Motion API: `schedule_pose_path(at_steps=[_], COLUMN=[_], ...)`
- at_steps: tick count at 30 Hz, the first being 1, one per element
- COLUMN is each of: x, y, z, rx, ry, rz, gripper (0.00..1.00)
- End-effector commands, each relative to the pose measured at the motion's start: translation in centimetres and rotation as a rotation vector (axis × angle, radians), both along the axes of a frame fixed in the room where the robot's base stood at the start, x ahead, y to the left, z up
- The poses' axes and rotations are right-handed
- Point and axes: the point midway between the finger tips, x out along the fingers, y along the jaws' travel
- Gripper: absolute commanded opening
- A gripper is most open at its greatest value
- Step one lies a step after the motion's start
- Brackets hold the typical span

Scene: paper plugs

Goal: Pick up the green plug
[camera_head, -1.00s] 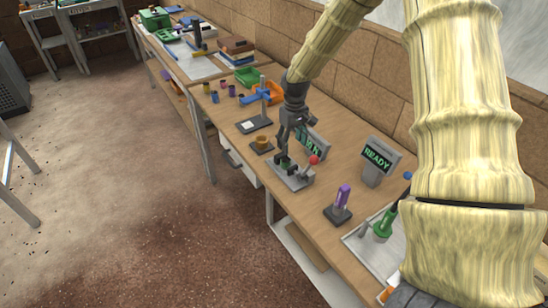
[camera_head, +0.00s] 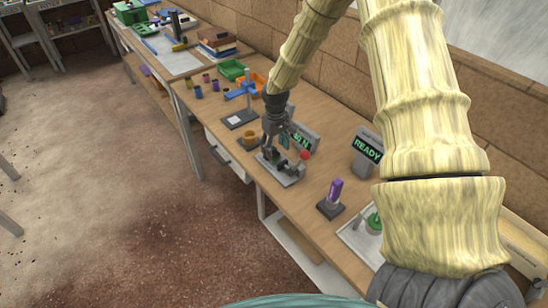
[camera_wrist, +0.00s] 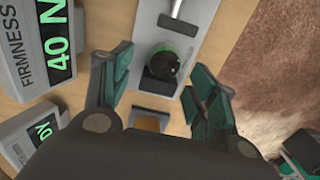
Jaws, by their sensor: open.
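My gripper (camera_head: 272,148) is open, pointing down over a small grey press-like fixture (camera_head: 291,178). In the wrist view the gripper (camera_wrist: 158,70) has its two fingers spread apart. A dark round piece with a green edge (camera_wrist: 164,66), which looks like the green plug, sits on the grey fixture (camera_wrist: 178,45) between and beyond the fingertips. In the head view a small green bit shows low at the fingers; the rest is hidden by them. I cannot tell whether any finger touches it.
A firmness display (camera_wrist: 58,40) reading 40 N stands close beside the gripper. A READY display (camera_head: 368,145), a purple piece on a dark stand (camera_head: 333,195) and a tray with a green item (camera_head: 375,222) are to the right. A brown cup (camera_head: 249,138) stands left.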

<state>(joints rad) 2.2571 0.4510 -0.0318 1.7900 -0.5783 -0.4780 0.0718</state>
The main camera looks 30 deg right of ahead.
Motion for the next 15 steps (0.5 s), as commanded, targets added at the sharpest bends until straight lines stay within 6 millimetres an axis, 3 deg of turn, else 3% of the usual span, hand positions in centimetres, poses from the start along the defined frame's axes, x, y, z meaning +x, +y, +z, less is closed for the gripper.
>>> schedule_pose_path(at_steps=[15], x=[-0.4], y=[0.3], z=[-4.4], rx=[0.001], ry=[0.002], rz=[0.000], gripper=[0.59])
